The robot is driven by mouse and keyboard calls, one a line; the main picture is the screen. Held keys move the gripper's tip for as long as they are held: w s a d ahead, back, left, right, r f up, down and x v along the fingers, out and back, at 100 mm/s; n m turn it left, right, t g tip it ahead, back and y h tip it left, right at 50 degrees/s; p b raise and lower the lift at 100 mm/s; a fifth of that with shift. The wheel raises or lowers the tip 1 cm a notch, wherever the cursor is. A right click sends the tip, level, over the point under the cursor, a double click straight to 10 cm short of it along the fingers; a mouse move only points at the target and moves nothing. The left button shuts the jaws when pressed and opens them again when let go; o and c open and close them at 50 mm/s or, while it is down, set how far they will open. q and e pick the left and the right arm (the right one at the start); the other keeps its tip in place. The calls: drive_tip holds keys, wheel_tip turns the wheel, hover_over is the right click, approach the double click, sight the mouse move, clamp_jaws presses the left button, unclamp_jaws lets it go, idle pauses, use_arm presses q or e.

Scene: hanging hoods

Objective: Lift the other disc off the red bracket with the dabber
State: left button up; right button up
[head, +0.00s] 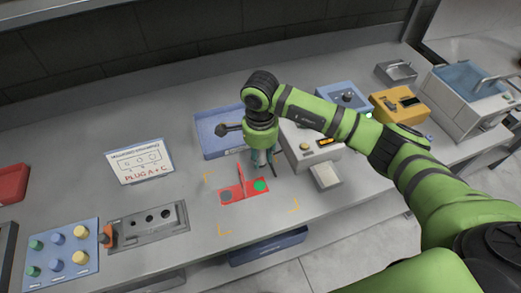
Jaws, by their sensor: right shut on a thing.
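The red bracket (239,188) lies on the bench inside yellow corner marks, with a thin red upright part at its middle. A bright green disc (261,186) sits on its right part; a grey round spot (225,196), disc or recess, shows on its left part. My right gripper (263,160) points down just behind the green disc, shut on a slim dark thing that seems to be the dabber (273,170). Its tip is too small to tell whether it touches the disc. My left gripper is out of view.
A blue tray (203,150) stands behind the bracket, a pale instrument box (306,157) to the right. A sign (140,161), a grey socket block (150,222) and a blue board of knobs (55,256) stand left. Bare bench surrounds the bracket's left side.

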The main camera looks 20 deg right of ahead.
drive_tip(key=b, duration=0.3)
approach(260, 185)
use_arm(q)
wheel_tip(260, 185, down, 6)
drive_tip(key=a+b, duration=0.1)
drive_tip(key=b, duration=0.2)
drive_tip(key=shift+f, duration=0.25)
use_arm(e)
drive_tip(key=shift+f, duration=2.9)
use_arm(q)
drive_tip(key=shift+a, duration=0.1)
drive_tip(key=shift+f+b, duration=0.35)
drive_tip(key=shift+b, duration=0.05)
use_arm(e)
drive_tip(key=shift+f, duration=0.25)
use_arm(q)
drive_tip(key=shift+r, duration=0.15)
use_arm(e)
drive_tip(key=shift+r, duration=0.15)
use_arm(q)
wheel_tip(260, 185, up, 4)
drive_tip(key=p, duration=0.4)
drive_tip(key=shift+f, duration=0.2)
use_arm(e)
wheel_tip(260, 185, up, 7)
drive_tip(key=shift+o, duration=0.5)
drive_tip(key=shift+c, duration=0.5)
